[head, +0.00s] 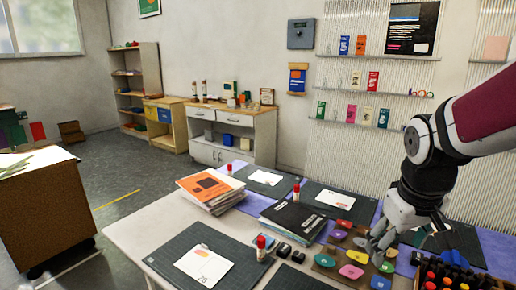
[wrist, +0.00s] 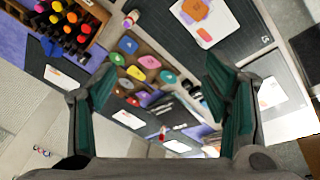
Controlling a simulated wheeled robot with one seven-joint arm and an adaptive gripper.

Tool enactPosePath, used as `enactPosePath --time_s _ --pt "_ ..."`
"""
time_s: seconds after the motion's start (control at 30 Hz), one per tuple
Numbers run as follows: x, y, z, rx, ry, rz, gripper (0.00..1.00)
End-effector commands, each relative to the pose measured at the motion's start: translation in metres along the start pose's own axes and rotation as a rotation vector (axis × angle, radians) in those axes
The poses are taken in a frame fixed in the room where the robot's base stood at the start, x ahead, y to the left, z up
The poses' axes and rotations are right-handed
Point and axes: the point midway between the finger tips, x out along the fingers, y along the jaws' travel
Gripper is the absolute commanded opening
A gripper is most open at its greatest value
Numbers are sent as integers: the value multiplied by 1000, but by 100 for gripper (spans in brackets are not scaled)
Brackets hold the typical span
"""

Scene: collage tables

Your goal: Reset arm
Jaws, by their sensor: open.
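My gripper (head: 378,246) hangs at the right of the head view, over the right part of the collage table (head: 128,233). In the wrist view its two green-padded fingers (wrist: 158,92) stand wide apart with nothing between them. Below it lie several coloured oval pieces, among them a pink one (head: 351,272) and a yellow one (head: 358,257). They also show in the wrist view, including a green one (wrist: 149,62). My arm comes in from the right edge of the head view and hides part of the table's right side.
A crate of coloured bottles (head: 450,274) stands at the right front. A wooden cabinet (head: 45,212) stands at the left, with open floor (head: 130,180) between.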

Motion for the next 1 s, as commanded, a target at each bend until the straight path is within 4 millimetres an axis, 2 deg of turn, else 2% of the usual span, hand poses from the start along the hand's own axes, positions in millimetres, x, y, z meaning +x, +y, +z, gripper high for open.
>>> enactPosePath --time_s 0.03,0.2,0.4,0.63,1.0 --pt "-17 -9 8 12 26 2 70" --pt "-56 -36 41 67 95 -9 70" --pt "-85 -64 82 126 169 -45 70" --pt "-96 -80 111 164 212 -82 70" --pt "-97 -82 115 171 217 -88 70"
